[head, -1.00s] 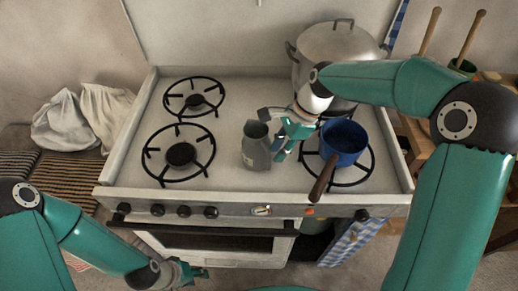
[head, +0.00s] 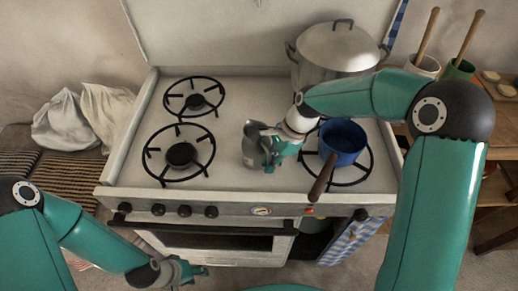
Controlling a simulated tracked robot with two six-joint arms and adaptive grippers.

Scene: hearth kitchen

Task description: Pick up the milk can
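The grey metal milk can (head: 252,148) stands upright on the middle of the white stove top (head: 232,98), between the left burners and the blue pot. My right gripper (head: 266,146) is at the can from its right side, with its fingers around the can's body. The fingers partly hide the can, and I cannot tell whether they press on it. My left gripper (head: 190,271) is low in front of the stove, away from the can. Its fingers are small and seen from the side, so their opening is unclear.
A blue saucepan (head: 343,136) with a brown handle sits on the front right burner, close to my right gripper. A large lidded pot (head: 337,50) stands behind it. The left burners (head: 181,154) are empty. White sacks (head: 62,122) lie at the left.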

